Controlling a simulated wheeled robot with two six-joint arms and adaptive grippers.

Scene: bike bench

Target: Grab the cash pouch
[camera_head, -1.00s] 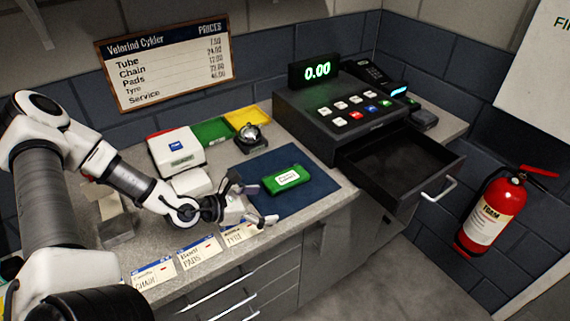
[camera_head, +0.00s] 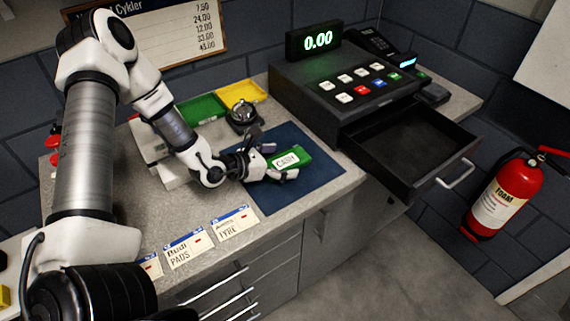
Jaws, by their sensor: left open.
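The cash pouch (camera_head: 292,159) is green with a white label and lies on the dark blue mat (camera_head: 305,190) on the counter. My left gripper (camera_head: 284,162) reaches over the mat from the left, with its open fingers around the left end of the pouch. One finger shows at the far side and one at the near side. I cannot tell whether they touch it. My right gripper is not in view.
The cash register (camera_head: 345,85) stands behind the mat, its empty drawer (camera_head: 410,150) pulled out to the right. A bell (camera_head: 242,115) and yellow tray (camera_head: 240,92) are behind the gripper. Price cards (camera_head: 235,222) line the front edge. A fire extinguisher (camera_head: 503,200) hangs at right.

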